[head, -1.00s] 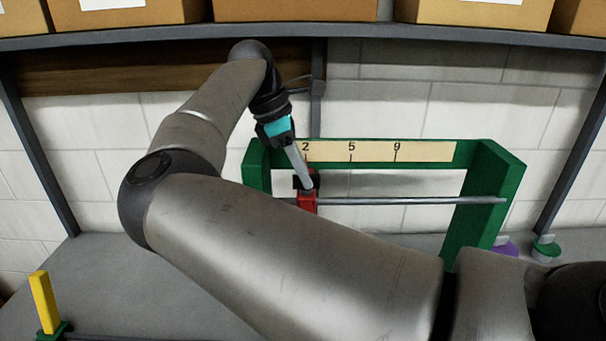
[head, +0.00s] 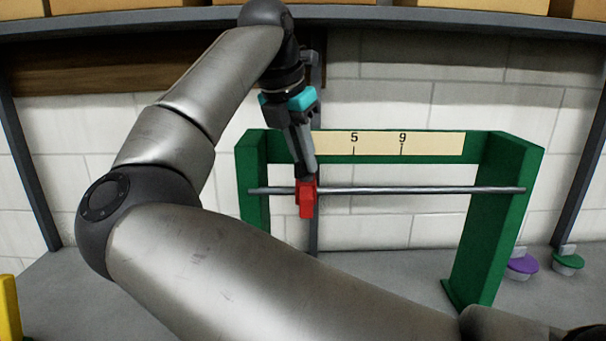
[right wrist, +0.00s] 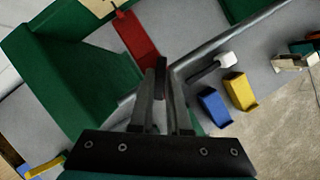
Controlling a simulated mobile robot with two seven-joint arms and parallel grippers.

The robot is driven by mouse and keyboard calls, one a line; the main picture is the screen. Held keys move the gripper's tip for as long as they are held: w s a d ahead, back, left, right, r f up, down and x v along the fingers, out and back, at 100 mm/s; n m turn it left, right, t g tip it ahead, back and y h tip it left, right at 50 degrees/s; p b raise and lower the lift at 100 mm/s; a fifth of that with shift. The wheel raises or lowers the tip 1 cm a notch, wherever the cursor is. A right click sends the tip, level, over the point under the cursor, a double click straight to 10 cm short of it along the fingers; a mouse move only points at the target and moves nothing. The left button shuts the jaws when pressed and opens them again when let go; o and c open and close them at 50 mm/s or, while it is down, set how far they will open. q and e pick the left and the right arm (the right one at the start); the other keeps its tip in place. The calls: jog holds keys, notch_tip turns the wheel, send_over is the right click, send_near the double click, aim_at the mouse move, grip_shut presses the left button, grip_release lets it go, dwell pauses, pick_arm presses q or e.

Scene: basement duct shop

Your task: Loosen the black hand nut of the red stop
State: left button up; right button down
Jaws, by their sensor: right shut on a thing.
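The red stop (head: 307,201) sits on the grey rod (head: 420,190) of a green frame (head: 465,240), left of the 5 mark on the pale scale (head: 430,144). It hangs slightly below the rod. My right gripper (head: 306,168) comes down onto its top from above. In the right wrist view, the fingers (right wrist: 161,88) are shut on the black hand nut (right wrist: 161,68), seen as a dark piece between the fingertips, with the red stop (right wrist: 137,40) just beyond. The head view hides the nut behind the fingers. My left gripper is in neither view.
A purple disc (head: 522,264) and a green disc (head: 568,262) are on the bench right of the frame. Blue (right wrist: 214,107) and yellow (right wrist: 240,91) pieces show in the wrist view. A shelf with boxes (head: 480,5) runs above. My right arm crosses the foreground.

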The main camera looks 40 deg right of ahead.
jog(key=n+t+b, duration=0.1)
jog(key=n+b, duration=0.1)
jog(key=n, duration=0.1)
jog(key=shift+s+d+n, duration=0.1)
jog(key=shift+n, duration=0.2)
jog(key=shift+n+t+y+b, duration=0.75)
jog(key=shift+n+b, duration=0.3)
jog(key=shift+n, duration=0.75)
jog(key=shift+r, duration=0.1)
jog(key=c, duration=0.9)
grip_release()
jog(key=p+v, duration=0.2)
jog(key=v, duration=1.3)
jog(key=shift+r+p, duration=0.1)
jog(key=shift+p, duration=0.2)
